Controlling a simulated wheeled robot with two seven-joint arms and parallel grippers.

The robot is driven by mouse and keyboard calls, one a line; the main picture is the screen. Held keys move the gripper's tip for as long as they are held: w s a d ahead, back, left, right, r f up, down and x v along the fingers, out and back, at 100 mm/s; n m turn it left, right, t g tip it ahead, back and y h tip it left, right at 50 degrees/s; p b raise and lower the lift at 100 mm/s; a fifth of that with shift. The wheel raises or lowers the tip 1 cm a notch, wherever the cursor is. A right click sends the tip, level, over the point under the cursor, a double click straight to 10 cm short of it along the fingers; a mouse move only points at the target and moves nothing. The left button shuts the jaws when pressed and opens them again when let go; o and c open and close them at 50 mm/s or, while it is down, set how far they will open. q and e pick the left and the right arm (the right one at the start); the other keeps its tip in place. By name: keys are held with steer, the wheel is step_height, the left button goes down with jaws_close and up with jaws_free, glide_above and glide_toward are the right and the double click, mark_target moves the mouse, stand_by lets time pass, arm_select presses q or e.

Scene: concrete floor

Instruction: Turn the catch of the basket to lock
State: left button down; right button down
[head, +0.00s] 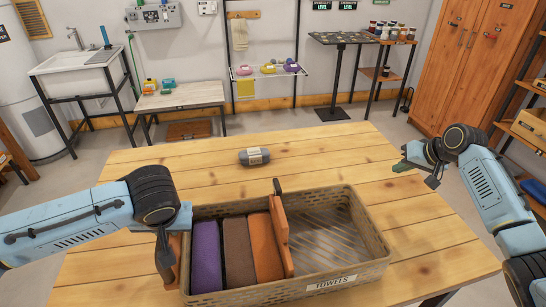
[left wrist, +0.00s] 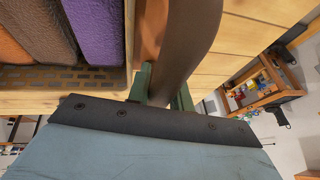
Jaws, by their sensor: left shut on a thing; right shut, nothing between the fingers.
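The woven basket (head: 372,232), labelled TOWELS, sits on the wooden table. It holds purple (head: 206,256), brown (head: 238,250) and orange (head: 266,246) towels left of a wooden divider (head: 281,235); its right part is empty. A dark upright lever (head: 277,186) stands at the divider's far end. My left gripper (left wrist: 164,90) is shut on a dark curved piece (left wrist: 187,45) beside the basket's left end. This piece may be the catch; its mounting is hidden. My right gripper (head: 403,166) is shut and empty, above the table's right side, apart from the basket.
A grey rolled bundle (head: 254,156) with a pale band lies on the table behind the basket. The table (head: 340,150) is otherwise clear behind and right of the basket. A sink, small bench, shelves and a wooden cabinet (head: 470,60) stand farther back.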

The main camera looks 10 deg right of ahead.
stand_by(0.3)
arm_select(q)
steer(key=c, duration=1.2)
jaws_free()
steer(key=shift+o, duration=0.2)
